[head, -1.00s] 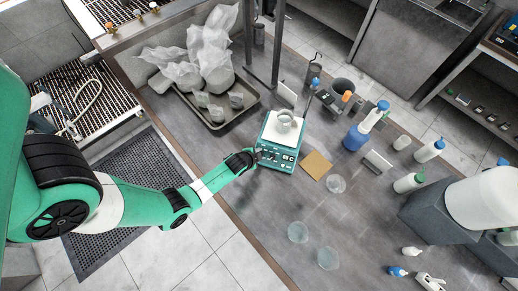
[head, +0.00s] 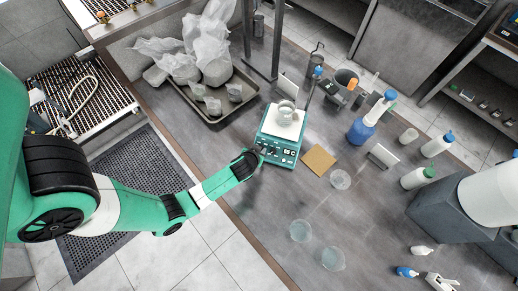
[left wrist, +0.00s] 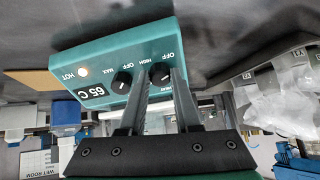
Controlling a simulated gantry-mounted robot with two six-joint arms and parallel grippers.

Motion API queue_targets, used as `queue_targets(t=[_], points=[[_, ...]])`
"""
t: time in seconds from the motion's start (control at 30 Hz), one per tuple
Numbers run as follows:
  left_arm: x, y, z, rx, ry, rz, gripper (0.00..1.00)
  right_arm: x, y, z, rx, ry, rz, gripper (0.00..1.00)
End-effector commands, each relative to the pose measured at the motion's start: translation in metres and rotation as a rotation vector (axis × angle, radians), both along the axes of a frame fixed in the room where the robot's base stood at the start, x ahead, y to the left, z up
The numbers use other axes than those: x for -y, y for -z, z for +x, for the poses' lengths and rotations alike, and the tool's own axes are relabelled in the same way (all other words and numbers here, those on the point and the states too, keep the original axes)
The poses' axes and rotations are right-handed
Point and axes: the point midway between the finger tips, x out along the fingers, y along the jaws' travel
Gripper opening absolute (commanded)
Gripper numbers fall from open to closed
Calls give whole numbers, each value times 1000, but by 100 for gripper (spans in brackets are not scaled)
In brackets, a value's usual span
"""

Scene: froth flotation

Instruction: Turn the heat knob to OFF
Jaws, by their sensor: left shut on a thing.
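The teal hotplate (head: 279,150) stands on the grey bench with a white top plate. Its front panel shows close in the left wrist view (left wrist: 110,62), with a lit HOT lamp (left wrist: 83,72), a 65 C display (left wrist: 97,92) and two black knobs. My left gripper (left wrist: 158,76) has its fingers on either side of the heat knob (left wrist: 160,72), marked OFF and HIGH, and is shut on it. Its lower label is partly hidden by the fingers. The other knob (left wrist: 122,83), marked OFF and MAX, is beside the gripper, free. My right gripper is not in view.
A vessel (head: 286,112) sits on the hotplate. A tray (head: 214,118) with bagged material is left of it. A tan square pad (head: 319,160) lies to its right, near a glass dish (head: 340,179). Bottles, including a blue one (head: 361,131), stand further right.

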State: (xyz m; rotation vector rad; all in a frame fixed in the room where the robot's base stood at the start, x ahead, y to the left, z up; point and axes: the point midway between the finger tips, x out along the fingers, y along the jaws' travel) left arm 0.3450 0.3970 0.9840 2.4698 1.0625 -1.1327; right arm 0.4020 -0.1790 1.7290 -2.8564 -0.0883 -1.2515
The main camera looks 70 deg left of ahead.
Motion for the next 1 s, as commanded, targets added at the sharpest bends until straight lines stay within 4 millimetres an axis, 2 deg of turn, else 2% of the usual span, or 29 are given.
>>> queue_targets(t=[0.13,0.5,1.0], points=[[1,1,1,54,-104,-43,0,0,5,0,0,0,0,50],[1,-1,1,150,-290,-117,0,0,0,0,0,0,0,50],[1,0,1,176,-342,-139,0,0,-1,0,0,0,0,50]])
